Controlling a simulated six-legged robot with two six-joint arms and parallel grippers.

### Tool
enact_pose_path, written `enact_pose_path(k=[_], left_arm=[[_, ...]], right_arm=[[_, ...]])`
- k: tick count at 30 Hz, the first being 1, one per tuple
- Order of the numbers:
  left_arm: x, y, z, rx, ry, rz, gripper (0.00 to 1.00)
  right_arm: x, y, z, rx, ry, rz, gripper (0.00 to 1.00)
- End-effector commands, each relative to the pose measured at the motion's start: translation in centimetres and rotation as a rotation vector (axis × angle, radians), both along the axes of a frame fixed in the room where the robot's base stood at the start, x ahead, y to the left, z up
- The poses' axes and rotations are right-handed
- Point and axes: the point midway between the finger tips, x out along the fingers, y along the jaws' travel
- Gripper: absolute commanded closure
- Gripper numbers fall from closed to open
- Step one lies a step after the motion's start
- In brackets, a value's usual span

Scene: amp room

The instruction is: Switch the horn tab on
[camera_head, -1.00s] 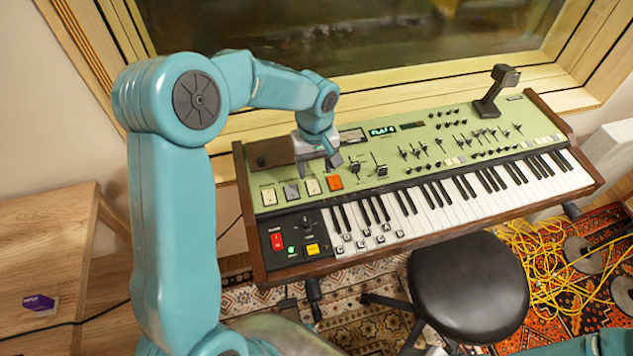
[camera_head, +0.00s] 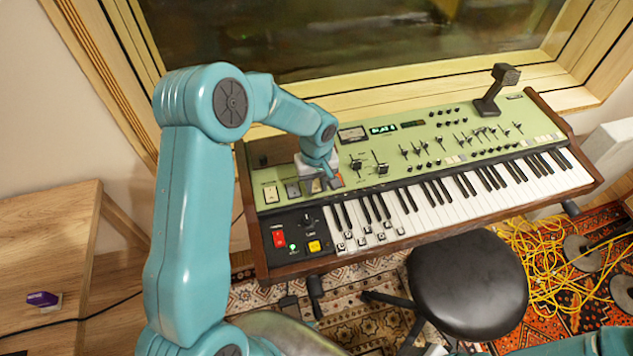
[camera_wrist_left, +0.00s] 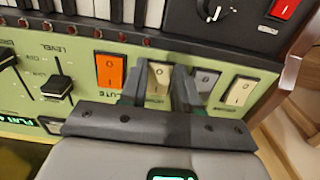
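The green keyboard has a row of rocker tabs at its left. In the left wrist view these are an orange tab (camera_wrist_left: 109,72), a cream tab (camera_wrist_left: 158,80), a grey tab (camera_wrist_left: 206,80) and another cream tab (camera_wrist_left: 238,92). The orange tab's label ends in "UTE"; the horn label cannot be read. My left gripper (camera_wrist_left: 161,68) has its two fingers apart, one on each side of the cream tab beside the orange one. Nothing is held. In the head view my left gripper (camera_head: 325,184) partly hides the tab row. My right gripper is out of view.
A red switch (camera_head: 279,239) and a yellow button (camera_head: 314,247) sit on the black panel below the tabs. Sliders (camera_head: 381,168) stand right of the tabs. A black stool (camera_head: 467,285) is in front, and a wooden table (camera_head: 45,240) is at left.

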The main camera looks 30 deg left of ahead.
Motion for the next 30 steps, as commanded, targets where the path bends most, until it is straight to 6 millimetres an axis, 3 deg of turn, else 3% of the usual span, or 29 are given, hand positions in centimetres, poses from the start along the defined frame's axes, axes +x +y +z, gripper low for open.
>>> enact_pose_path(k=[9,24,25,26,27,30], left_arm=[[0.3,0.5,0.5,-0.116,0.107,0.008,0.99],[0.6,0.7,0.3,-0.196,0.168,0.001,0.98],[0.6,0.7,0.3,-0.196,0.168,0.001,0.58],[0.6,0.7,0.3,-0.196,0.168,0.001,0.49],[0.6,0.7,0.3,-0.195,0.167,0.001,0.43],[0.6,0.7,0.3,-0.196,0.168,0.001,0.43]], right_arm=[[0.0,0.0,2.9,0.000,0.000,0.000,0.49],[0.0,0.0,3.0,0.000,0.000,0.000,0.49],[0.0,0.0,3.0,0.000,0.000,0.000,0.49],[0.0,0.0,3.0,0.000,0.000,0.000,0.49],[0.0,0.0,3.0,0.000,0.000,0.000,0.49],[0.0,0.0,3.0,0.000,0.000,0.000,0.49]])
